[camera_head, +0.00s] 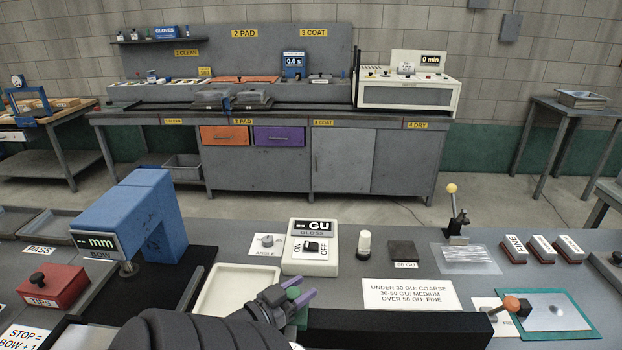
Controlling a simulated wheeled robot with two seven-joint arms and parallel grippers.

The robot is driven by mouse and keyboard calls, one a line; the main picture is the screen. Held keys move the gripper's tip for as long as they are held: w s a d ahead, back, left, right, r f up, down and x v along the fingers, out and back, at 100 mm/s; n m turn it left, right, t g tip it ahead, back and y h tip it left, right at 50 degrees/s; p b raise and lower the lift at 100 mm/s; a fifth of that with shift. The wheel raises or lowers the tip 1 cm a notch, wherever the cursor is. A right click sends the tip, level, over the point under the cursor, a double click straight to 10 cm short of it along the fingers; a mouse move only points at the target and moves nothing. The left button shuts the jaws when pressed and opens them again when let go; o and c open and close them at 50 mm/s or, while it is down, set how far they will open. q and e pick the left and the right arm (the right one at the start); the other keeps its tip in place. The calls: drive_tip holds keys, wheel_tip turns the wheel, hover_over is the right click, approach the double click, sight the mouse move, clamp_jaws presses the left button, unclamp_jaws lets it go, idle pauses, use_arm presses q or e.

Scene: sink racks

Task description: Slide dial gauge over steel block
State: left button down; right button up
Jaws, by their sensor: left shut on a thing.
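A blue gauge body (150,212) stands at the left, with a display (95,242) reading "-- mm" above the word BOW. A round metal foot (129,268) hangs under its front. I take it for the dial gauge. I cannot pick out the steel block for sure; a flat grey plate (75,335) lies partly in view at the lower left. My left gripper (300,298) is right of the gauge, apart from it, by a cream tray. Its purple fingers are shut on a small green piece (293,292), mostly hidden. My right gripper is not in view.
A cream tray (207,303) lies between gauge and left gripper. A GU gloss meter (310,262), a red TIPS block (50,287), a dark 50 GU tile (402,250), an upright lever (455,215) and a green-edged plate (565,300) stand around. A long dark bar (390,325) crosses the front.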

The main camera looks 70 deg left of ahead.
use_arm(q)
drive_tip(key=shift+s+a, duration=0.1)
drive_tip(key=c, duration=0.7)
unclamp_jaws()
drive_tip(key=o, duration=0.5)
drive_tip(key=shift+s, duration=0.1)
drive_tip(key=v, duration=1)
drive_tip(key=shift+r+p, duration=0.1)
drive_tip(key=shift+p, duration=0.2)
